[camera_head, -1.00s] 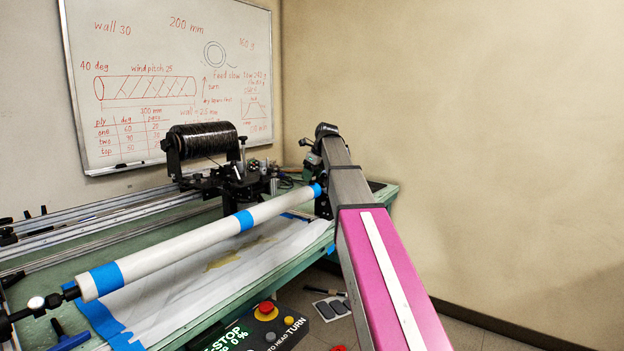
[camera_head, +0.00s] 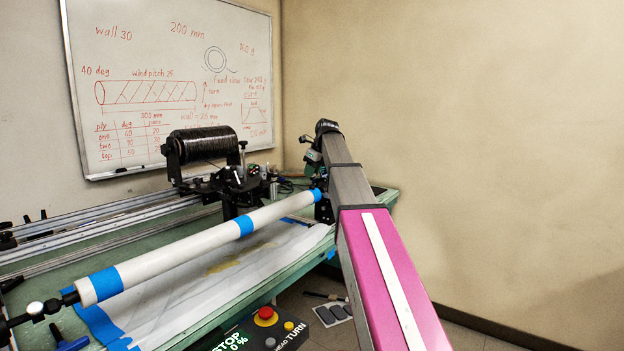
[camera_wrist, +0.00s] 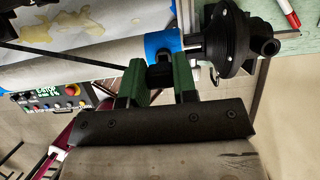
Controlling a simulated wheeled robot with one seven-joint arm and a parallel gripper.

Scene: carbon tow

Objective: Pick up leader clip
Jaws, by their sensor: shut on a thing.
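In the wrist view, my gripper (camera_wrist: 160,70) has its two green fingers closed on a small black piece, which looks like the leader clip (camera_wrist: 160,77). The clip is mostly hidden between the fingers. It sits right against or just in front of the blue tape band (camera_wrist: 163,42) at the chuck end of the white tube; I cannot tell if they touch. A thin dark tow (camera_wrist: 70,58) runs from the left toward the clip. In the head view my arm hides most of the gripper, and the clip cannot be made out.
The white tube (camera_head: 185,248) spans the green bench, with a black chuck (camera_wrist: 228,40) close beside my fingers. A black tow spool (camera_head: 203,144) stands behind the tube. A control box (camera_head: 262,330) is at the front. The right side is open floor and wall.

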